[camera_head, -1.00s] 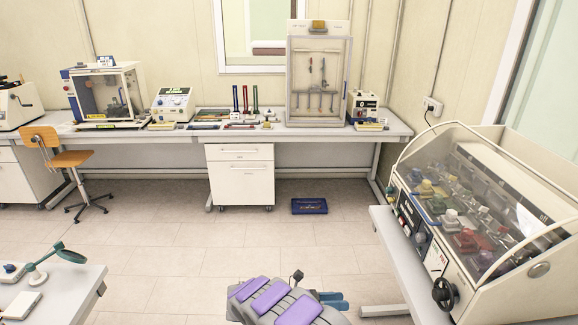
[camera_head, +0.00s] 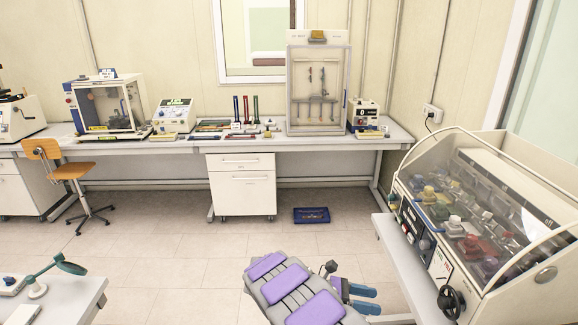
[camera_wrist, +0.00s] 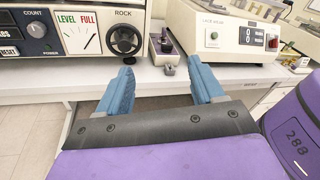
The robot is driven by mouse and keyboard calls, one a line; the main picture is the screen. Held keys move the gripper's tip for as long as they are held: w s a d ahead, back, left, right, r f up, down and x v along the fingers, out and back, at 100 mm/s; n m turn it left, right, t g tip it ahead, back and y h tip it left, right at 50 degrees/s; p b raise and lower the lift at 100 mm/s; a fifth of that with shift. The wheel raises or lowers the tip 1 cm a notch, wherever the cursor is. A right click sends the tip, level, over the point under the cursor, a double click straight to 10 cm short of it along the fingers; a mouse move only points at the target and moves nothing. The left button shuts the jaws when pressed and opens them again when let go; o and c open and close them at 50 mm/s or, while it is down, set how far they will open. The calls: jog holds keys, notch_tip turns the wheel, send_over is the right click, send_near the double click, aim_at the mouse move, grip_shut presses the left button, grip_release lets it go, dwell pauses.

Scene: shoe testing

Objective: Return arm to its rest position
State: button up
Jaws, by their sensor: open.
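My arm, grey with purple panels, shows at the bottom centre of the head view. My gripper (camera_head: 362,299) has blue fingers and points to the right there, over the floor beside the right-hand bench. In the wrist view my gripper (camera_wrist: 160,90) has its two blue fingers wide apart with nothing between them. Beyond the fingertips are a white bench edge (camera_wrist: 75,77) and a small grey device with a purple-topped lever (camera_wrist: 168,50).
A clear-hooded machine (camera_head: 480,215) with a black handwheel stands on the right-hand bench (camera_head: 395,255). The back bench (camera_head: 330,143) carries instruments. A blue tray (camera_head: 311,215) and an orange chair (camera_head: 70,172) are on the floor. The middle floor is clear.

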jog(key=s+d+r+m+g+y+b, duration=0.15)
jog(key=s+d+r+m+y, duration=0.3)
jog(key=s, duration=0.45)
jog(key=s+d+r+m+g+y+b, duration=0.1)
jog(key=s+r+m+g+y, duration=0.15)
jog(key=s+r+m, duration=0.4)
jog(key=s+a+f+m+t+y+b, duration=0.1)
jog(key=s+a+m+y, duration=0.3)
jog(key=s, duration=0.6)
jog(key=s+a+f+m+t+y+b, duration=0.1)
jog(key=s+a+f+m+t+y, duration=0.2)
jog(key=s+a, duration=0.6)
jog(key=s+m+t+y, duration=0.1)
jog(key=y, duration=0.1)
jog(key=shift+s+m+y+b, duration=0.3)
jog(key=shift+s+b, duration=0.05)
jog(key=shift+b, duration=0.05)
